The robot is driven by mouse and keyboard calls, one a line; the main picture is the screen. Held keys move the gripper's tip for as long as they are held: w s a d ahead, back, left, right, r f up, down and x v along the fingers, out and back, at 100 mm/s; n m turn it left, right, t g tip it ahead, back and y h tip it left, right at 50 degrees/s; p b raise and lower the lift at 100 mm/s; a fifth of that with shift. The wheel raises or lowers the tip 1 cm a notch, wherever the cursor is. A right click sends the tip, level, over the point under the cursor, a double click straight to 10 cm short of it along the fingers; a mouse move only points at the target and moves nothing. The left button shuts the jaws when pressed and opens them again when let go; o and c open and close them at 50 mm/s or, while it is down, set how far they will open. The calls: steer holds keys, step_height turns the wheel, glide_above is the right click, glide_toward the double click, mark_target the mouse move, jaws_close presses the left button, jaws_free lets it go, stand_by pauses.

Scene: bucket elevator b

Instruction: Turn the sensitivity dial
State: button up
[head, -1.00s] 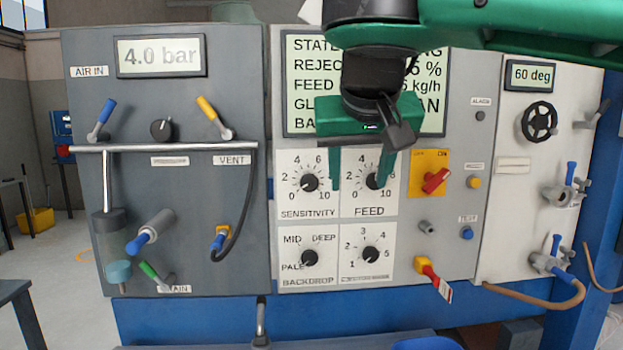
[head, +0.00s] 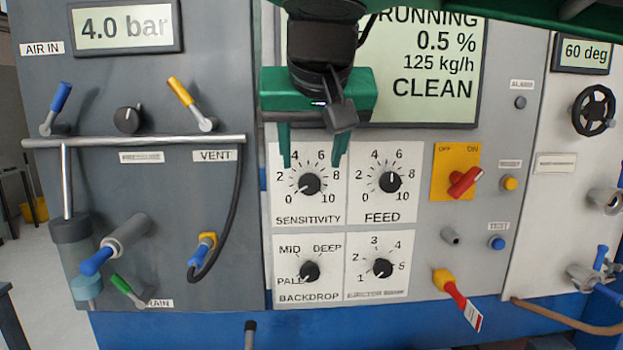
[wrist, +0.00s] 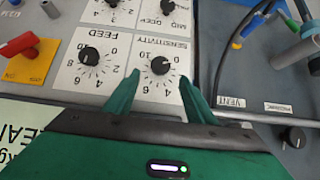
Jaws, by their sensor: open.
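The sensitivity dial (head: 309,184) is a black round knob on a white card with a 0 to 10 scale, in the middle of the panel in the head view. Its white pointer mark aims to the lower left, near 0. My gripper (head: 313,162) is open with its two green fingers pointing down at the upper part of this card. In the wrist view, the sensitivity dial (wrist: 160,65) appears upside down, just beyond and between the open fingertips (wrist: 160,80). The fingers do not touch the knob as far as I can see. Nothing is held.
The feed dial (head: 390,181) is close on the right. The backdrop dial (head: 309,271) and another dial (head: 382,268) sit below. A red switch (head: 465,182) on yellow is further right. A metal rail (head: 134,142) and a black hose (head: 232,213) are on the left.

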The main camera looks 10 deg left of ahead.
mark_target(310, 179)
steer(key=x, duration=0.7)
steer(key=shift+w+f, duration=0.15)
steer(key=shift+w, duration=0.05)
steer(key=c, duration=1)
